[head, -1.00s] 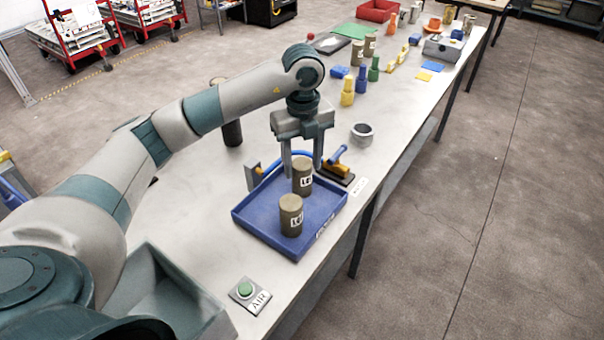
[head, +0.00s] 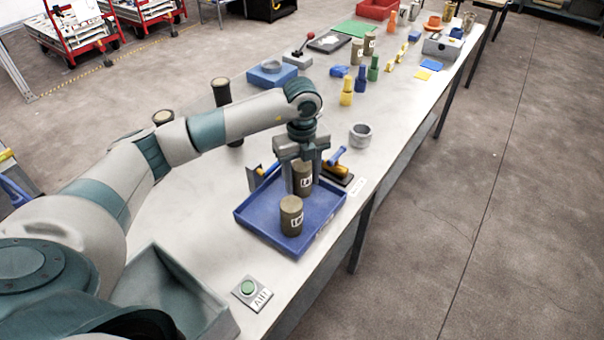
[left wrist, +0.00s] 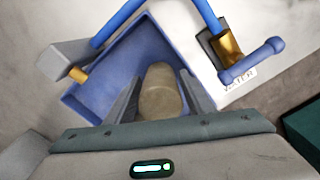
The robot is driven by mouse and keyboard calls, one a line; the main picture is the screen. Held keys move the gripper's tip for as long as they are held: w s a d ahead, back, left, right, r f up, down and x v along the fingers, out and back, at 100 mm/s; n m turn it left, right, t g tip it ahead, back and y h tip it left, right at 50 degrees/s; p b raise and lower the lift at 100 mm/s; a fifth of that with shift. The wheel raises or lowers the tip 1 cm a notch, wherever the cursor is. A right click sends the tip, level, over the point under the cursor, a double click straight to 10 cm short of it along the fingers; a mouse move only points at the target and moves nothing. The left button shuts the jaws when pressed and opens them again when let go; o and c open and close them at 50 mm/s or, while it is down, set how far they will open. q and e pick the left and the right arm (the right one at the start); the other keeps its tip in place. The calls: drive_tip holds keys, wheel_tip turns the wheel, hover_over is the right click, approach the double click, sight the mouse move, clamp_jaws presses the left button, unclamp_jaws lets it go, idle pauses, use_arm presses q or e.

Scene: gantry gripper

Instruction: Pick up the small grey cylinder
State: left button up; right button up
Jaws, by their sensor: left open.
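The rear cylinder (head: 302,187) is between the fingers of my left gripper (head: 303,179), and the front cylinder (head: 291,216) stands free. In the left wrist view, the rear cylinder's round top (left wrist: 160,75) shows between the open fingers of the left gripper (left wrist: 161,98). Small gaps seem to show beside it, but I cannot tell whether either finger touches it. The fingers hide part of its sides. My right gripper is not in view.
A grey ring-shaped part (head: 360,135) stands further back. Coloured parts fill the far table.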

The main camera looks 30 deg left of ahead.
sight(302, 164)
use_arm(q)
drive_tip(key=shift+f, duration=0.7)
drive_tip(key=c, duration=1.2)
drive_tip(key=shift+o, duration=0.2)
drive_tip(key=shift+r, duration=0.15)
wheel_tip(302, 164, up, 9)
drive_tip(key=b, duration=0.3)
drive_tip(key=shift+r, duration=0.4)
